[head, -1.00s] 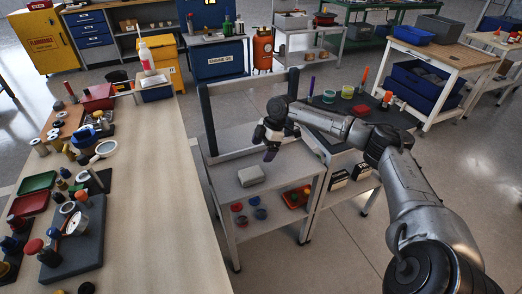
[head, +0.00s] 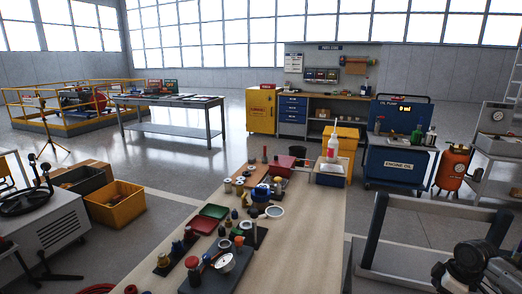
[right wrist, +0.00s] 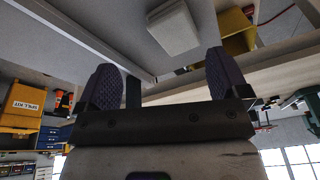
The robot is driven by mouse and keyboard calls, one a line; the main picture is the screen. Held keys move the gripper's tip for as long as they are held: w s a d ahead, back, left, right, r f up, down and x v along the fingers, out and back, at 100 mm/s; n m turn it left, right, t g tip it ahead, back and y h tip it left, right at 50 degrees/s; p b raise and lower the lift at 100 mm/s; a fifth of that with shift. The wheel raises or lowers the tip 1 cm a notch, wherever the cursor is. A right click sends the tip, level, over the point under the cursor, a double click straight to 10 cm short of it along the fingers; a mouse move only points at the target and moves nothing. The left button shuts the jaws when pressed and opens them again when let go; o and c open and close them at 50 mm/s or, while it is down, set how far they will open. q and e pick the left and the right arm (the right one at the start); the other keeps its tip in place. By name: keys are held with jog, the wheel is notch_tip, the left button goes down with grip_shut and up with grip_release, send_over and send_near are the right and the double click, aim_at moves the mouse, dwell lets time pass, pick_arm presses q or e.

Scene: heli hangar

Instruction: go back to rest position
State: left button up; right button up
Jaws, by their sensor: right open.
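My right gripper (head: 438,274) shows at the lower right edge of the head view, beside the grey-framed cart (head: 373,232). Only the front of that arm is in the picture. In the right wrist view my right gripper (right wrist: 163,78) has its two dark, ridged fingers wide apart, with nothing between them. A pale grey block (right wrist: 173,27) lies on a grey surface beyond the fingers, apart from them. My left gripper is in none of the views.
A blue engine oil cabinet (head: 400,160) and an orange gas cylinder (head: 452,168) stand behind. Open floor (head: 170,170) lies left of the bench.

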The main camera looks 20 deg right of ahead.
jog(key=w+a+r+t+h, duration=0.3)
jog(key=w+a+r+h, duration=0.15)
jog(key=a+h, duration=0.35)
jog(key=s+a+t+y+p, duration=0.25)
jog(key=a+p, duration=0.25)
jog(key=a, duration=1.2)
jog(key=s+a+f+m+g+y+p, duration=0.1)
jog(key=s+a+f+p, duration=0.15)
jog(key=s+a, duration=0.4)
jog(key=s+a+f+m+g+y+p, duration=0.15)
jog(key=s+a+p, duration=0.25)
jog(key=s, duration=0.6)
jog(key=s+a+f+m+g+y+p, duration=0.15)
jog(key=s+a+p, duration=0.3)
jog(key=s, duration=0.45)
notch_tip(320, 180, up, 37)
jog(key=p, duration=3.6)
jog(key=shift+a, duration=0.4)
